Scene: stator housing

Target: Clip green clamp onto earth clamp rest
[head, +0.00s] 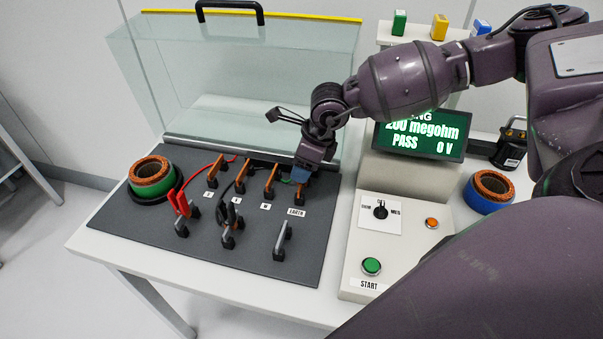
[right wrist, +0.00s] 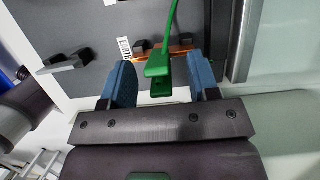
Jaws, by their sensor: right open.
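The green clamp (right wrist: 158,70) with its green cable shows in the right wrist view, between the two blue fingers of my right gripper (right wrist: 160,64). Gaps show on both sides, so the fingers are open around it without gripping. The clamp is at the orange earth terminal bar (right wrist: 180,52); I cannot tell whether its jaws bite it. In the head view my right gripper (head: 303,172) is over the earth terminal and hides the clamp. The earth clamp rest (head: 282,240), a grey bar on black feet, stands empty in front of the EARTH label. My left gripper is not in view.
A red clamp (head: 180,203) and a black clamp (head: 229,225) are at the other rests on the dark board (head: 135,228). A clear guard (head: 250,75) stands raised behind. The tester screen (head: 421,133) reads PASS, 0 V. A stator (head: 152,178) sits at the left.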

